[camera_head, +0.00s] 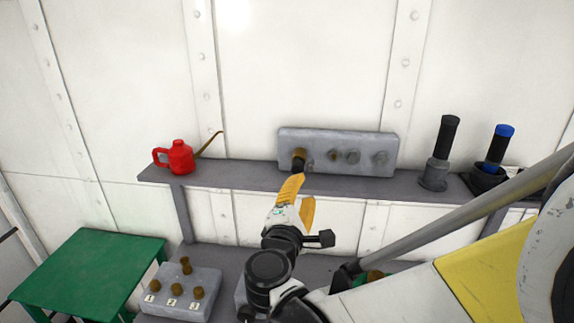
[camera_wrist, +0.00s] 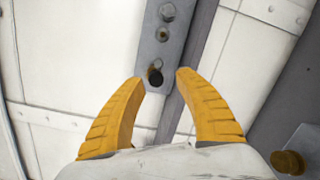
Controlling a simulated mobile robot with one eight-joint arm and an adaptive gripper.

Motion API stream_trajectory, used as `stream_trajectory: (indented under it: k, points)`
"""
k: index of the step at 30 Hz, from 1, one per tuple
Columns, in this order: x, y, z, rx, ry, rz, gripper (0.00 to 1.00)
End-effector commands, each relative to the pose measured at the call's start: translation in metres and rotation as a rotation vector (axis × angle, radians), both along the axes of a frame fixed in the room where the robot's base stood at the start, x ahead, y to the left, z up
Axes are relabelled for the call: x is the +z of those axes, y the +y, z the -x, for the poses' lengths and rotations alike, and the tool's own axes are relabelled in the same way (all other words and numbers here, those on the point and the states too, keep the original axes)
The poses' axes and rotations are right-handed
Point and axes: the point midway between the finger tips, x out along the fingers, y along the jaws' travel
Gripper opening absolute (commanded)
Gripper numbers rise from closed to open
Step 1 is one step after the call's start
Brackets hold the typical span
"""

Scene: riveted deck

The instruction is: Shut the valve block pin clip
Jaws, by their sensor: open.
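A long grey block (camera_head: 339,142) stands on the wall shelf, with several round fittings along its face. It appears to be the valve block, and it also shows in the wrist view (camera_wrist: 177,48). At its left end is a brass-brown fitting (camera_head: 298,156) with a dark, round-ended piece (camera_wrist: 155,78) at it. I cannot tell if this piece is the pin clip, or whether it is open or closed. My gripper (camera_head: 303,186) is open in front of this left end. In the wrist view, the dark piece appears between the yellow fingertips (camera_wrist: 160,79); contact is unclear.
A red oil can (camera_head: 176,157) stands left on the shelf (camera_head: 225,174). A black cylinder (camera_head: 443,145) and a blue-topped one (camera_head: 497,145) stand right. Below are a numbered grey box (camera_head: 180,290) with brass knobs and a green table (camera_head: 85,270).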

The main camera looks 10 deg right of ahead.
Motion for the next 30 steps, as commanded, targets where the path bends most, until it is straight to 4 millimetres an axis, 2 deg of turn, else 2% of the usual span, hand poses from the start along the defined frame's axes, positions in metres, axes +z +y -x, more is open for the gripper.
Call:
stream_trajectory:
  k: [5, 12, 18, 24, 30]
  points:
    - [0.003, -0.003, -0.014, 0.007, -0.004, 0.034, 0.39]
    - [0.003, -0.025, -0.057, 0.004, -0.003, 0.030, 0.39]
    - [0.003, -0.038, -0.086, 0.005, -0.003, 0.029, 0.39]
    - [0.003, -0.044, -0.097, 0.006, -0.003, 0.029, 0.39]
    - [0.003, -0.044, -0.097, 0.006, -0.003, 0.028, 0.39]
